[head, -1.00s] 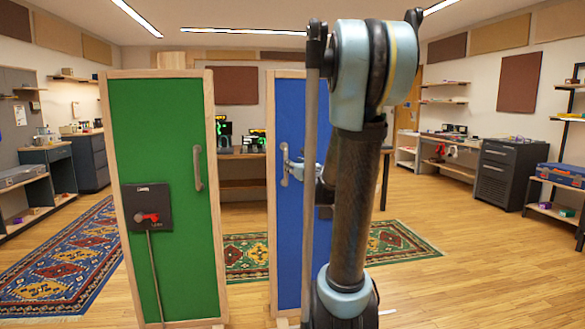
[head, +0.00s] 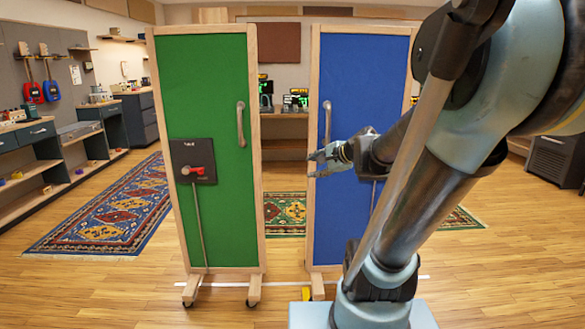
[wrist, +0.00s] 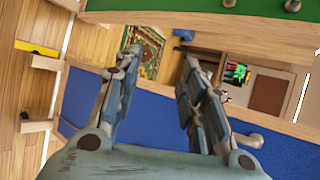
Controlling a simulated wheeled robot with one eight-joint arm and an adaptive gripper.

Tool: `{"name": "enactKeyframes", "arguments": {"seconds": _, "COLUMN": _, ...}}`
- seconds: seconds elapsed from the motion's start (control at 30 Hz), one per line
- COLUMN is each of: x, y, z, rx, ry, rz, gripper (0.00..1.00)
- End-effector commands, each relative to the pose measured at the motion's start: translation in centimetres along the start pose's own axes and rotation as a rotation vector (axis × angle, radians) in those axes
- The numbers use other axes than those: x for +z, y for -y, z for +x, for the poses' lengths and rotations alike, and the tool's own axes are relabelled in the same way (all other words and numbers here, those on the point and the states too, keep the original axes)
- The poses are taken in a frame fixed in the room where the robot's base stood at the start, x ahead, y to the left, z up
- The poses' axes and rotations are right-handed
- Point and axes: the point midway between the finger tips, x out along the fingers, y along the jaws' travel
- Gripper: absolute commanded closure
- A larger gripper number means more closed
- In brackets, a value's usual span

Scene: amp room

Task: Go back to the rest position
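My gripper (head: 318,163) is held out in front of the blue panel (head: 361,95), near its left edge and below its handle (head: 327,122). In the wrist view my gripper (wrist: 160,75) has its two fingers spread apart with nothing between them. The gap between the fingers shows the rug and the back of the room. The blue panel also shows behind the fingers in the wrist view (wrist: 150,118). My arm covers the right part of the blue panel in the head view.
A green panel (head: 215,95) with a handle and a dark plate with a red lever (head: 193,172) stands left on wheeled feet. A narrow gap separates the panels. Patterned rugs (head: 110,210) lie on the wood floor. Shelves (head: 60,165) line the left wall. The front-left floor is clear.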

Motion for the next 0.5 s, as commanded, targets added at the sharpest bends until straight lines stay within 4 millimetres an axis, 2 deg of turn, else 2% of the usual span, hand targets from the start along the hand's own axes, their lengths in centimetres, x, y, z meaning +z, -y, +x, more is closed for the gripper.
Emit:
{"name": "enactKeyframes", "arguments": {"seconds": 0.03, "x": 0.6, "y": -2.3, "z": -0.7, "rx": 0.065, "ry": 0.0, "rz": -0.108, "gripper": 0.62}}
{"name": "enactKeyframes", "arguments": {"seconds": 0.2, "x": 1.2, "y": -10.0, "z": -3.3, "rx": 0.305, "ry": 0.022, "rz": -0.481, "gripper": 0.62}}
{"name": "enactKeyframes", "arguments": {"seconds": 0.4, "x": 0.3, "y": -18.4, "z": -7.8, "rx": 0.6, "ry": 0.093, "rz": -0.872, "gripper": 0.62}}
{"name": "enactKeyframes", "arguments": {"seconds": 0.5, "x": -0.5, "y": -21.5, "z": -10.1, "rx": 0.729, "ry": 0.139, "rz": -1.018, "gripper": 0.62}}
